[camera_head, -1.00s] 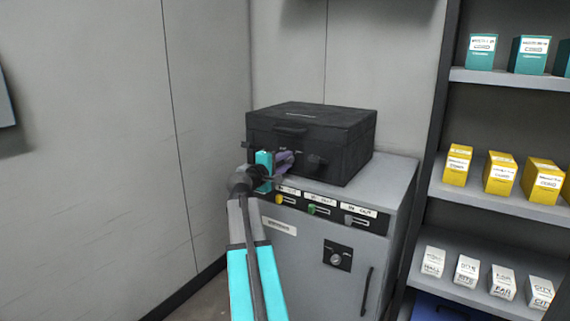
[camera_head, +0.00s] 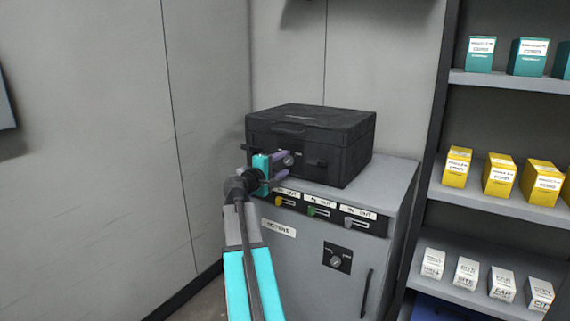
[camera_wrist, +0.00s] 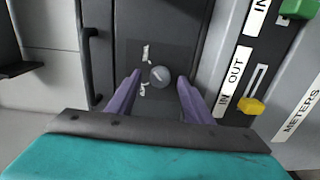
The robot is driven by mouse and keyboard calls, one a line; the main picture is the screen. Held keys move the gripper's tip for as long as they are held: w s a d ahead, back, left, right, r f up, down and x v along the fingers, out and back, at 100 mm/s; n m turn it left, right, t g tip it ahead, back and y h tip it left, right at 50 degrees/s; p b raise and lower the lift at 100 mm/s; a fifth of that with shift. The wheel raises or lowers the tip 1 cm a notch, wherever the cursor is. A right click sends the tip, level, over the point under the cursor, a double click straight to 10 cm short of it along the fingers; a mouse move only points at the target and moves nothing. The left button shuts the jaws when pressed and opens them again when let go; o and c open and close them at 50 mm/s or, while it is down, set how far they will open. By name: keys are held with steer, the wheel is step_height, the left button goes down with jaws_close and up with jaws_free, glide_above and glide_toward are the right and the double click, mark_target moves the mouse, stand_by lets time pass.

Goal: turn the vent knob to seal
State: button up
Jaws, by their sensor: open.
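The vent knob (camera_wrist: 158,76) is a small round grey knob on the front of the black case (camera_head: 330,125), with a slanted light mark on its face. It also shows in the camera_head view (camera_head: 288,160). Small white labels (camera_wrist: 145,54) lie beside it, too small to read. My gripper (camera_wrist: 160,77) is open, with one purple finger on each side of the knob. I cannot tell whether the fingers touch it. In the camera_head view, my gripper (camera_head: 285,165) is at the case front, one finger above the other.
The case stands on a grey cabinet (camera_head: 300,250) with yellow, green and grey sliders along its upper edge and another round dial (camera_head: 336,260) on its door. The case handle (camera_wrist: 92,65) is near. Shelves (camera_head: 500,190) with boxes stand at right, walls behind and left.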

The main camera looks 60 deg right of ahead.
steer(key=a+p, duration=0.2)
steer(key=a, duration=1)
steer(key=shift+r, duration=0.25)
